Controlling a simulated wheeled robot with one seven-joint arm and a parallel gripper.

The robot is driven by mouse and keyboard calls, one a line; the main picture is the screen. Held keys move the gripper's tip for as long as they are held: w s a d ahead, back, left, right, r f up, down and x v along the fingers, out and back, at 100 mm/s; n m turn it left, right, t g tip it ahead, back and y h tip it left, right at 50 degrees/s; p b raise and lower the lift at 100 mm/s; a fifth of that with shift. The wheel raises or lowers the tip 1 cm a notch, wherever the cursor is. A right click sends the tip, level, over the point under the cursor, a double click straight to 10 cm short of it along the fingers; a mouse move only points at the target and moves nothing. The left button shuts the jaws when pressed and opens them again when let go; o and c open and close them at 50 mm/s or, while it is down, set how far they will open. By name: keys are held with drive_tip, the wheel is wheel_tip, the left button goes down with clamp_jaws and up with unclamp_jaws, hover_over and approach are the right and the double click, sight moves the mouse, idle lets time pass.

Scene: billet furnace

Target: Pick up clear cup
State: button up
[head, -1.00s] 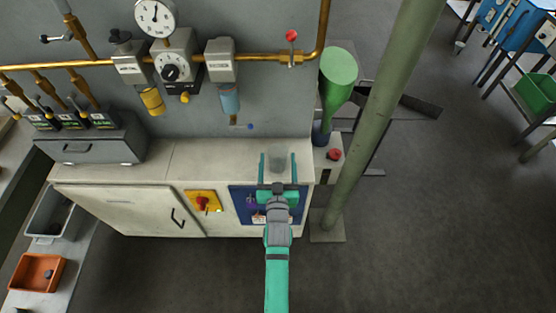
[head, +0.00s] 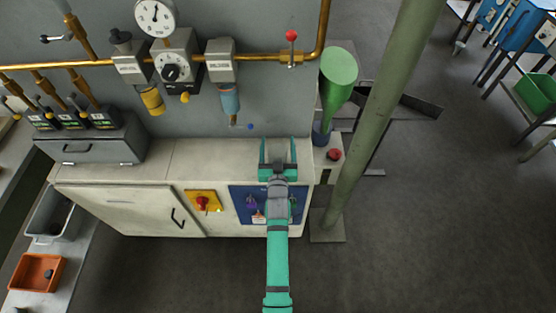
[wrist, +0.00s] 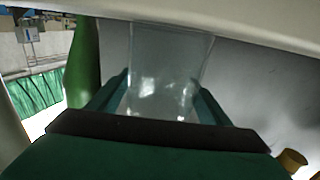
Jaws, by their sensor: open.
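The clear cup (wrist: 168,65) is a see-through tapered cup, wider at one end. In the wrist view it stands between the two teal fingers of my gripper (wrist: 163,103), with its lower part hidden behind the gripper body. In the head view my gripper (head: 278,150) is open over the pale counter top (head: 205,160), near its right end, with one finger on each side of the cup's place. The cup is barely visible there. I cannot tell whether the fingers touch it.
A grey wall panel with brass pipe and gauges rises behind the counter. A blue cylinder (head: 230,99) hangs to the left of my gripper. A green funnel (head: 338,70), a red button (head: 334,154) and a green post (head: 376,120) stand to the right.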

drive_tip(key=c, duration=1.1)
drive_tip(key=shift+c, duration=0.2)
drive_tip(key=shift+r, duration=0.1)
